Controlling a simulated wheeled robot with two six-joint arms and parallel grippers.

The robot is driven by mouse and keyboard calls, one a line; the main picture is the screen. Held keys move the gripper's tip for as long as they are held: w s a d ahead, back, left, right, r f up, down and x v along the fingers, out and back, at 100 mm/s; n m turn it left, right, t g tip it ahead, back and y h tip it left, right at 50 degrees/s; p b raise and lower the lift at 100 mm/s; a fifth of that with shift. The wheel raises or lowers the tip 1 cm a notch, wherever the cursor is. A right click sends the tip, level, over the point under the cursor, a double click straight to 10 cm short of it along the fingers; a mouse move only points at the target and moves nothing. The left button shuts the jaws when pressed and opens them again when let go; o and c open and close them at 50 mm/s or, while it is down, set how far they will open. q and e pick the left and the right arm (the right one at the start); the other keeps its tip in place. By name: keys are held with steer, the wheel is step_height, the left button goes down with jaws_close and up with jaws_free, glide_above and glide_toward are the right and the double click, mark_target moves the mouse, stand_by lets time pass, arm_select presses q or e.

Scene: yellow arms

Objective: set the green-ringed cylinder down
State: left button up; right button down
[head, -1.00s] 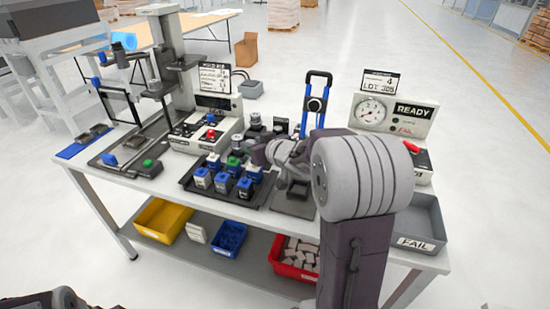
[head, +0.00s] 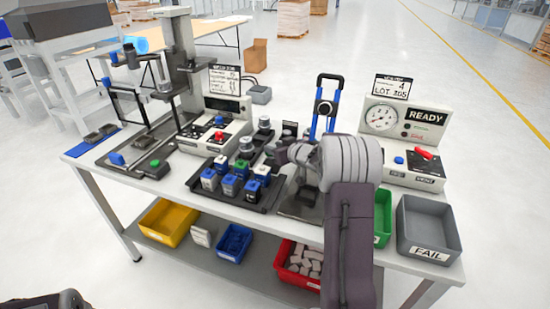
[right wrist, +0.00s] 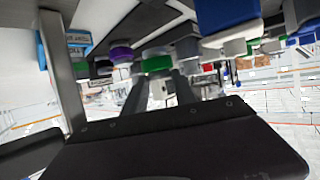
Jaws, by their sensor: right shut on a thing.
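My right gripper (head: 276,154) is above the right side of the black tray (head: 246,203), and its fingers point left. In the right wrist view, a green-ringed cylinder (right wrist: 157,64) is between the tips of my right gripper (right wrist: 160,75), which is shut on it.
A dark square plate (head: 302,205) lies right of the tray. A gauge box marked READY (head: 408,120) stands at the right, with a grey FAIL bin (head: 428,228) in front. A control box (head: 214,138) and a tall press stand (head: 182,50) are at the left.

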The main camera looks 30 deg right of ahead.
step_height(320, 180, down, 4)
steer(key=shift+s+r+b, duration=0.1)
steer(key=shift+b, duration=0.95)
steer(key=shift+f, duration=0.2)
steer(key=shift+r, duration=0.15)
steer(key=c, duration=1.3)
jaws_free()
steer(key=shift+f, duration=0.2)
